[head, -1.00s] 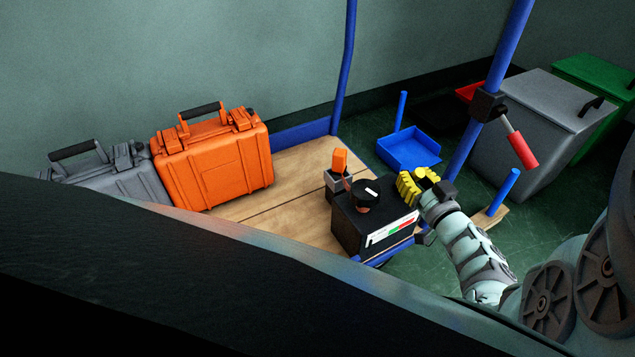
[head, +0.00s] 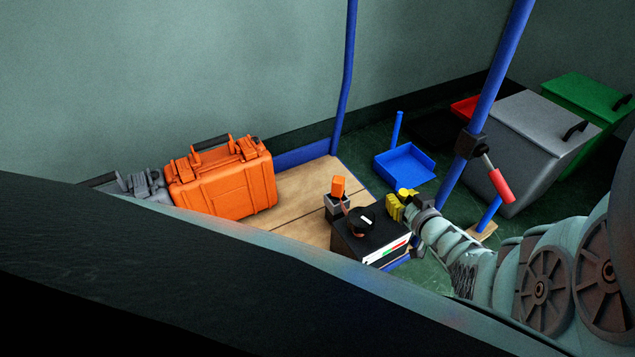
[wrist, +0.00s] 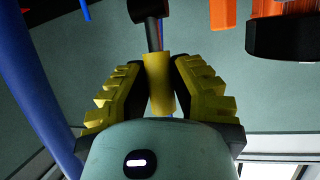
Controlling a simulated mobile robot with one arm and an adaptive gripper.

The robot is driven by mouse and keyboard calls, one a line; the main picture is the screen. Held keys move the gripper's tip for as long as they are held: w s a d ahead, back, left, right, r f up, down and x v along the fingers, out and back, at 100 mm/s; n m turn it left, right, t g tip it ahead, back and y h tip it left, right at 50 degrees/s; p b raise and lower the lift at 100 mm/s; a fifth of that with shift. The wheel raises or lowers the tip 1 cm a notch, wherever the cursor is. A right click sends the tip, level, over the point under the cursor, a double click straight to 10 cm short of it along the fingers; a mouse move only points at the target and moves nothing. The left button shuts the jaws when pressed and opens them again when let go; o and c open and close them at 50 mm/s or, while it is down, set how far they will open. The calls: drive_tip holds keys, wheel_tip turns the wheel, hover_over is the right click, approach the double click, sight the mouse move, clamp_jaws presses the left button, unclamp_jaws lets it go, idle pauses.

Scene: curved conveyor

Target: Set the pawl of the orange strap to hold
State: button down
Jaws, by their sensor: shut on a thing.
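My gripper (head: 397,208) has yellow ridged fingers and is beside the right side of a black box (head: 362,238). In the wrist view the fingers (wrist: 163,66) are shut on a yellow cylindrical grip (wrist: 157,84). A dark rod (wrist: 153,37) joins this grip to a black round part (wrist: 147,8). In the head view a small yellow piece (head: 405,192) shows at the fingers. No orange strap can be made out clearly. An orange block (head: 338,187) stands on a grey base behind the box; whether it belongs to the strap I cannot tell.
The box has a black knob (head: 361,221). An orange case (head: 222,182) and a grey case (head: 143,186) are at left. A blue post (head: 487,85) carries a red-handled lever (head: 499,184). A blue tray (head: 405,165) and a grey bin (head: 535,145) stand behind. Bare planks (head: 290,217) are left of the box.

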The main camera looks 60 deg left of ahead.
drive_tip(key=a+h+p, duration=0.1)
drive_tip(key=h+p, duration=0.1)
drive_tip(key=h, duration=0.1)
drive_tip(key=shift+a+r+g+p, duration=0.15)
drive_tip(key=shift+a+g+p, duration=0.15)
drive_tip(key=shift+a+p, duration=0.05)
drive_tip(key=shift+w+a+f+h, duration=0.1)
drive_tip(key=shift+a+f+h, duration=0.15)
drive_tip(key=shift+h, duration=0.35)
drive_tip(key=shift+a+f+n+h+b, duration=0.15)
drive_tip(key=shift+a+n+h+b, duration=0.15)
drive_tip(key=shift+a+h+b, duration=0.3)
drive_tip(key=shift+d+f+h, duration=0.1)
drive_tip(key=shift+h, duration=0.2)
drive_tip(key=shift+w, duration=0.1)
drive_tip(key=shift+b, duration=0.35)
drive_tip(key=shift+h, duration=0.3)
